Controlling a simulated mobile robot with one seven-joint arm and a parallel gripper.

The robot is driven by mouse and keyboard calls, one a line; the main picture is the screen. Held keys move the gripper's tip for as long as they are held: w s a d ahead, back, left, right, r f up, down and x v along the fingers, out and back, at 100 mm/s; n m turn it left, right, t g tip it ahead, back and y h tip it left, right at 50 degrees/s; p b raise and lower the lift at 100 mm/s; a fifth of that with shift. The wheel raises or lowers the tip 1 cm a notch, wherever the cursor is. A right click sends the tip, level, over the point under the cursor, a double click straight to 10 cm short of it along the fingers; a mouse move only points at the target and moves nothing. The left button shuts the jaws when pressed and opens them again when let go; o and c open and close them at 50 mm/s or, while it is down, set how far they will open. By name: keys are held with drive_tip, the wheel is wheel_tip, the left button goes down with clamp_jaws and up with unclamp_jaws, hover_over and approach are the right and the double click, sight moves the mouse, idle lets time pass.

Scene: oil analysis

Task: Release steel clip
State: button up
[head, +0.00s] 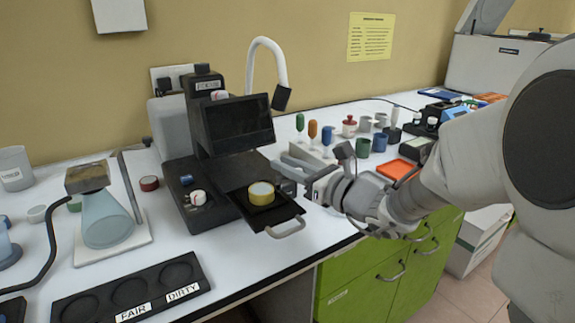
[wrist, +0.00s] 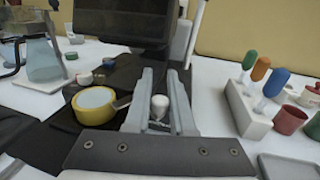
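A yellow-rimmed dish (head: 261,193) sits on the black pull-out tray (head: 281,209) of the dark instrument (head: 207,128). The dish also shows in the wrist view (wrist: 95,104), left of my fingers. My gripper (head: 297,170) is just right of the tray, beside the instrument. In the wrist view my gripper (wrist: 160,76) has its two grey fingers apart. A white rounded knob (wrist: 160,104) shows between them, with no clear contact. A small brownish piece (wrist: 122,102) at the dish's right edge may be the steel clip; I cannot tell for sure.
A rack of droppers (wrist: 250,108) and several small cups stand to the right. The instrument's screen (head: 238,124) rises behind the tray. A flask (head: 106,215) on a white stand and a black FAIR/DIRTY holder (head: 131,291) are at left.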

clamp_jaws()
drive_tip(key=shift+w+a+n+g+y+p, duration=0.15)
drive_tip(key=shift+n+g+y+p, duration=0.35)
drive_tip(key=shift+n+g+y, duration=0.25)
drive_tip(key=shift+a+n+g+y+p, duration=0.15)
drive_tip(key=shift+n+g+y+p, duration=0.35)
drive_tip(key=shift+g, duration=0.35)
drive_tip(key=o, duration=0.5)
unclamp_jaws()
drive_tip(key=shift+o, duration=0.2)
drive_tip(key=shift+d, duration=0.1)
